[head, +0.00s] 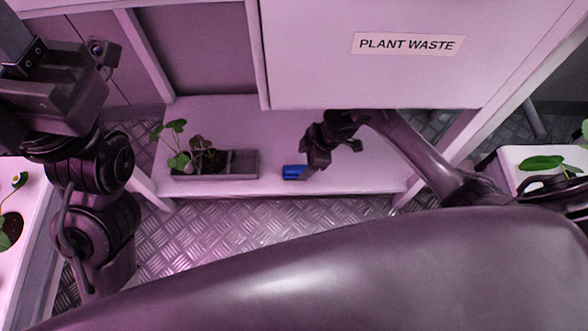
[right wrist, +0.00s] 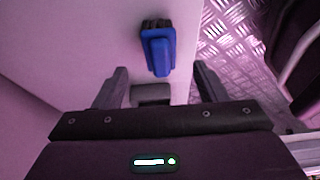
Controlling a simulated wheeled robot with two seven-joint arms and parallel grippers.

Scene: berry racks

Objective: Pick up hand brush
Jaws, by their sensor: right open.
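The hand brush (head: 292,172) is small and blue and lies on the pale lower shelf, near its front edge. In the right wrist view the brush (right wrist: 158,52) shows its blue handle and dark bristles at the far end. My right gripper (head: 308,166) is close beside the brush and partly covers it in the head view. In the right wrist view its two fingers (right wrist: 160,78) are spread apart, with the handle end lying between the lines of the fingers and nothing gripped. My left arm stands at the left of the head view; its fingers cannot be made out.
A grey trough (head: 240,164) with a leafy plant (head: 178,150) stands on the shelf (head: 215,112) left of the brush. A panel labelled PLANT WASTE (head: 410,44) hangs above my right forearm. White planters flank both sides. Patterned metal floor (head: 250,222) lies in front.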

